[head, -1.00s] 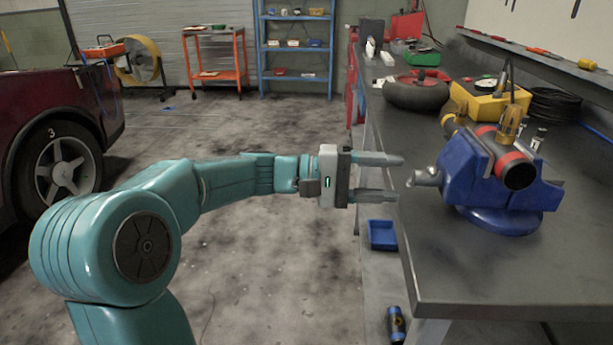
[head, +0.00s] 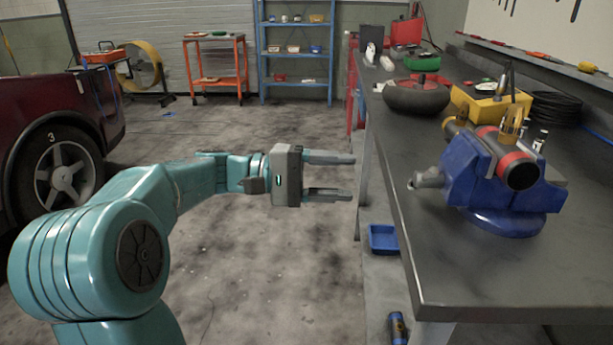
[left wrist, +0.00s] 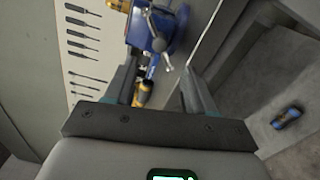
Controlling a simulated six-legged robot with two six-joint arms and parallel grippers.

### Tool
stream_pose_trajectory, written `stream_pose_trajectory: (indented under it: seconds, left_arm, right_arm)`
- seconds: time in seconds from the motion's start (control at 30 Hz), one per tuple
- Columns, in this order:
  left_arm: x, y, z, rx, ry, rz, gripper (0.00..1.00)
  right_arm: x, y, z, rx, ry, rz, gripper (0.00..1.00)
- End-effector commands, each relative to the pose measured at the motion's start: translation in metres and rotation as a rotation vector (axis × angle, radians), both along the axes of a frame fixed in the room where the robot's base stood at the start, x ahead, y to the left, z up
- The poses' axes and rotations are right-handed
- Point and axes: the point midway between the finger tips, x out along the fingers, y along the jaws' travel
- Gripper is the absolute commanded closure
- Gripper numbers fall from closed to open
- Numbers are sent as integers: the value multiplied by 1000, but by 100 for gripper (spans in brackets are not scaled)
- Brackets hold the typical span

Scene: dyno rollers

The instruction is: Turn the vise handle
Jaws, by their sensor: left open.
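The blue vise (head: 470,178) stands on the workbench at the right of the head view, a dark cylinder with red bands held in its jaws. Its grey metal handle (head: 427,179) is at the vise's left end, just over the bench's front edge. My left gripper (head: 340,177) is open and empty, left of the handle with a clear gap between them, over the floor. In the left wrist view the vise (left wrist: 168,22) and its handle (left wrist: 158,43) show at the top, ahead of the open fingers. My right gripper is not in view.
The grey workbench (head: 440,265) fills the right side. A yellow box (head: 492,104) and a dark wheel (head: 417,96) sit behind the vise. A blue tray (head: 382,238) is below the bench edge. A dark red car (head: 50,105) stands left; the floor between is clear.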

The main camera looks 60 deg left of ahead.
Motion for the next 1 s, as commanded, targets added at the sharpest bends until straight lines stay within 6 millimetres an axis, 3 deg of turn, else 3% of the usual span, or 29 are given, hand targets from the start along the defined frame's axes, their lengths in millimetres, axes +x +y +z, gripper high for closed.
stream_pose_trajectory:
  seconds: [0.6,1.0]
  left_arm:
    - [-35,30,0,-1,1,1,46]
    - [-37,31,0,-1,1,-1,46]
  right_arm:
    - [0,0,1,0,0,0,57]
    - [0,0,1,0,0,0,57]
